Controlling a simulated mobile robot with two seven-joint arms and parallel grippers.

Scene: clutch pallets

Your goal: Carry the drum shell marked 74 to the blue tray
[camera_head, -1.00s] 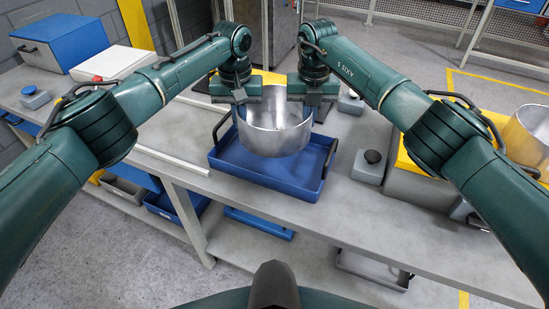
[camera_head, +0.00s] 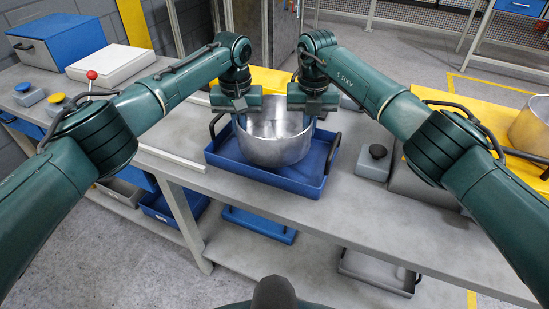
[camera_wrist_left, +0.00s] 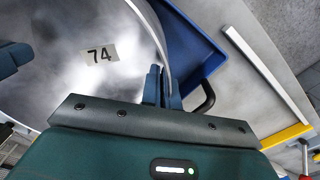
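The drum shell (camera_head: 272,148) is an open silver metal cylinder, upright, inside the outline of the blue tray (camera_head: 310,186). I cannot tell whether its base touches the tray floor. In the left wrist view the shell (camera_wrist_left: 70,85) shows its label 74 (camera_wrist_left: 101,53). My left gripper (camera_head: 240,110) is at the shell's left rim; in the left wrist view its fingers (camera_wrist_left: 162,88) close on the rim from both sides. My right gripper (camera_head: 308,107) is at the right rim, its fingers mostly hidden in the head view.
The tray has dark handles at its left and right ends and stands on a grey bench (camera_head: 340,215). A grey box with a black knob (camera_head: 374,160) stands to its right. A pale rail (camera_head: 172,160) lies to its left. Another metal shell (camera_head: 530,130) is at the far right.

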